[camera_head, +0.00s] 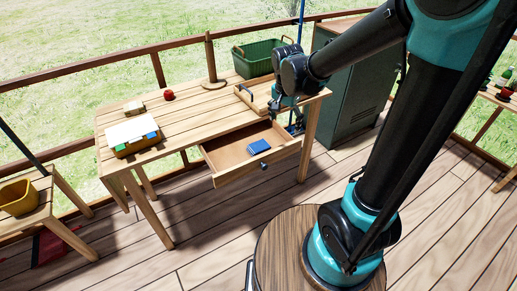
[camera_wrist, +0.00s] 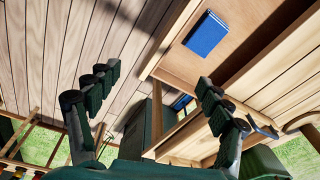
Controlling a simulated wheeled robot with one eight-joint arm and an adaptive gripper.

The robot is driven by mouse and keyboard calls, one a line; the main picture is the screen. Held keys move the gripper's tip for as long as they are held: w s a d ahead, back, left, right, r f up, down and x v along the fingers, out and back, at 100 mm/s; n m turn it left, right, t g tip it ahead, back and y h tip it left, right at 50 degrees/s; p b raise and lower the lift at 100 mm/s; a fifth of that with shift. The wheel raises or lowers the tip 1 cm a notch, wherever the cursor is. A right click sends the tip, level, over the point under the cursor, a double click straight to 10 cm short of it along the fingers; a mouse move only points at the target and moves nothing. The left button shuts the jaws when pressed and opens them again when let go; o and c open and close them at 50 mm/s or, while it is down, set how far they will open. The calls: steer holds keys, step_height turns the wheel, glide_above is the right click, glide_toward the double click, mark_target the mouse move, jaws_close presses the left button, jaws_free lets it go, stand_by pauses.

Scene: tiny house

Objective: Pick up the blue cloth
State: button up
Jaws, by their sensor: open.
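The blue cloth (camera_head: 259,146), a small flat folded rectangle, lies in the pulled-out drawer (camera_head: 225,154) of the wooden table. In the wrist view the cloth (camera_wrist: 206,34) shows at the upper right, inside the drawer (camera_wrist: 250,35). My gripper (camera_head: 294,118) is by the table's right end, to the right of the cloth and apart from it. In the wrist view my gripper (camera_wrist: 158,80) has its fingers spread with nothing held between them. The arm partly hides the table corner.
The wooden table (camera_head: 185,112) bears a box with coloured tabs (camera_head: 133,137), a red round object (camera_head: 168,95) and a wooden tray (camera_head: 254,97). A green crate (camera_head: 254,60) stands behind. A dark cabinet (camera_head: 345,90) is close to the right. The floor before the drawer is clear.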

mark_target(259, 146)
steer(key=w+a+m+h, duration=0.1)
steer(key=w+a+m, duration=0.3)
steer(key=a, duration=0.8)
steer(key=shift+g, duration=0.4)
steer(key=f, duration=0.5)
steer(key=w+d+f, duration=0.1)
steer(key=f, duration=0.5)
steer(key=d+f, duration=0.1)
steer(key=f, duration=0.4)
steer(key=shift+w+d+f, duration=0.15)
steer(key=shift+w+f, duration=0.1)
steer(key=shift+f, duration=0.1)
steer(key=c, duration=1.1)
step_height(259, 146, up, 20)
steer(key=shift+r, duration=0.1)
